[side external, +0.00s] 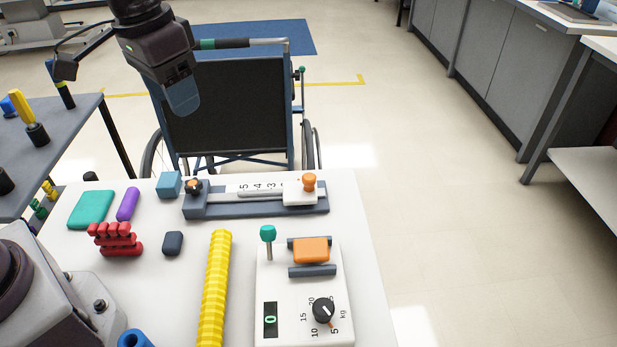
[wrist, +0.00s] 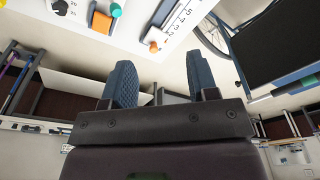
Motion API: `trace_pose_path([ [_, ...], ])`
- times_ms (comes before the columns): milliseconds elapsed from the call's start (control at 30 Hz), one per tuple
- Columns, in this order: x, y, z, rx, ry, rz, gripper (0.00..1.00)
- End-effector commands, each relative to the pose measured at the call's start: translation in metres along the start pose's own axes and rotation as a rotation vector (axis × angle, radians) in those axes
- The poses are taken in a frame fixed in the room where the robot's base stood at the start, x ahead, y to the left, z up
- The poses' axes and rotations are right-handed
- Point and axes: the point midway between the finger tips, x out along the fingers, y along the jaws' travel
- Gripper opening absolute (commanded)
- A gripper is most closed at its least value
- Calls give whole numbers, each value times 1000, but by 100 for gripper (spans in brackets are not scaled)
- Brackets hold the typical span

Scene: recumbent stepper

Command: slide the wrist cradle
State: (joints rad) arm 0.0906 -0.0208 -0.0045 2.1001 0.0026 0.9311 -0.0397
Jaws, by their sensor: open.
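A dark slide rail with a white numbered scale (side external: 250,188) lies along the back of the white table. A white carriage (side external: 298,198) with an orange knob (side external: 309,180) sits at its right end, past the 3; I take this to be the wrist cradle, though no label shows it. The orange knob also shows in the wrist view (wrist: 153,46). My gripper (side external: 182,100) hangs high above and behind the rail's left end, touching nothing. In the wrist view my gripper (wrist: 162,80) has its two blue pads wide apart with nothing between them.
A wheelchair (side external: 225,105) stands behind the table. A white kg dial unit (side external: 290,300) with an orange block and teal knob is in front of the rail. A blue cube (side external: 170,184) is beside the rail's left end. A yellow ribbed tube (side external: 216,290) lies in front.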

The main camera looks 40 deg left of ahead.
Motion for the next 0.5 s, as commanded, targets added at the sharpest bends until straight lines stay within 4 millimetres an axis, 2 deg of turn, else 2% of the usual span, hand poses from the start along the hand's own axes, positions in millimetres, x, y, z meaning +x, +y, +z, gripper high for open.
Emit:
trace_pose_path([
  [33, 14, 5, -17, 1, -35, 0, 54],
  [200, 62, 20, -70, -18, -116, -4, 54],
  [500, 161, 48, -146, -95, -193, -19, 54],
])
